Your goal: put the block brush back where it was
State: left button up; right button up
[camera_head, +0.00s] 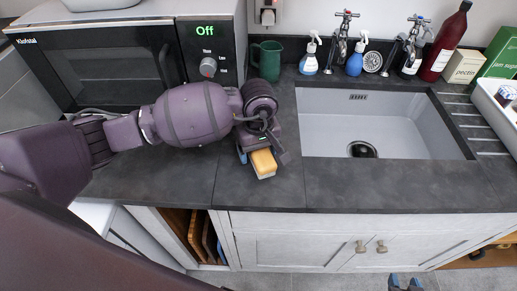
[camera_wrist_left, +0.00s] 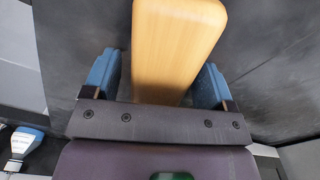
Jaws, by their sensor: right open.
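The block brush (camera_head: 264,162) has a pale wooden back and lies at the worktop's front part, left of the sink. In the left wrist view its wooden block (camera_wrist_left: 176,45) fills the upper middle, between my blue fingers. My left gripper (camera_head: 262,152) reaches down over the brush's far end. Its jaws (camera_wrist_left: 158,85) look open, with a gap showing at the left finger; contact at the right finger cannot be told. The brush's far end is hidden by the gripper. My right gripper (camera_head: 405,283) is open and empty at the bottom edge, in front of the cupboard.
A microwave (camera_head: 100,65) stands behind my left arm, with a green mug (camera_head: 267,60) beside it. The sink (camera_head: 385,120) is right of the brush. Spray bottles (camera_head: 309,58), taps and a red bottle (camera_head: 445,42) line the back. Bare worktop (camera_head: 330,185) lies along the front.

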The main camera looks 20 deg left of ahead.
pick_arm(q)
jog(key=shift+r, duration=0.2)
notch_tip(320, 180, up, 11)
jog(key=shift+f, duration=0.15)
jog(key=shift+r, duration=0.6)
pick_arm(e)
jog(key=shift+w+f, duration=0.1)
jog(key=shift+w, duration=0.1)
